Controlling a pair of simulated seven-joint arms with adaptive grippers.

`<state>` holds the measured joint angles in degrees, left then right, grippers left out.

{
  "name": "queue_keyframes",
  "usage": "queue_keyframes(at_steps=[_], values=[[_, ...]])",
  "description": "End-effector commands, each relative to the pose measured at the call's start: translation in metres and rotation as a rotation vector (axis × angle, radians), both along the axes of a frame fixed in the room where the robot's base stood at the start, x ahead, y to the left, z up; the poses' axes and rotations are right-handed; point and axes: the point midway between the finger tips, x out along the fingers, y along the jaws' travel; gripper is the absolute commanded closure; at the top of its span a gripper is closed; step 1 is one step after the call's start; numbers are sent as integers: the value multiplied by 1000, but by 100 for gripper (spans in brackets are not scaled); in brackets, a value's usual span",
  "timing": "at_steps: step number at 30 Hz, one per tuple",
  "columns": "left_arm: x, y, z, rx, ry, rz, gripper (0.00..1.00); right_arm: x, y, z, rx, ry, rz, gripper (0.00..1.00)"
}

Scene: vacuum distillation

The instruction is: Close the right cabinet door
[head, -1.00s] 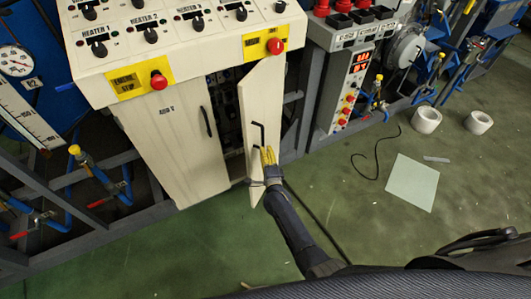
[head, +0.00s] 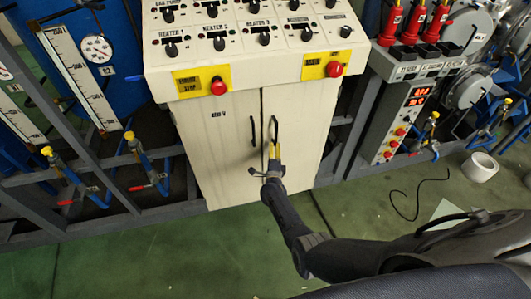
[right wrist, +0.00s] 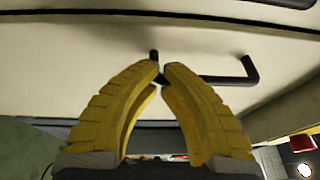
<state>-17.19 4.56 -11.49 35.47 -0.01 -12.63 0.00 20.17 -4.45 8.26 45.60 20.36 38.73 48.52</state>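The right cabinet door (head: 293,108) is the right half of the white cabinet front. It looks flush or almost flush with the left door (head: 217,140); a thin dark seam runs between them. Its black handle (head: 274,127) stands upright near that seam. My right gripper (head: 273,150), with yellow fingers, is at the handle's lower end. In the right wrist view, the handle (right wrist: 222,79) runs behind the fingertips, and the right gripper's tips (right wrist: 161,70) have nearly come together, with its end between them. The tips hide part of that end. My left gripper is not in view.
A control panel (head: 252,57) with knobs and red buttons overhangs the doors. Metal framework with blue pipes (head: 148,165) stands left; a display unit (head: 405,115) stands right. The green floor (head: 150,255) in front is clear.

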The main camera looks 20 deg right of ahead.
Motion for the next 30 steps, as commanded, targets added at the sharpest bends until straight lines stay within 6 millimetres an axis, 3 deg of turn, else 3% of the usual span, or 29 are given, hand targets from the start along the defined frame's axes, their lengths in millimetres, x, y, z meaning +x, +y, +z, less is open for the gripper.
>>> queue_keyframes(at_steps=[6, 20, 30], values=[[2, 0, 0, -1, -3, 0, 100, 1, -10, 0, -1, 1, -14, 100], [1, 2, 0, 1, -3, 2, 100, 0, -10, -1, 0, 1, -14, 100], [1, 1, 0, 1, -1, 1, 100, -30, 4, -2, 1, 0, -15, 100]])
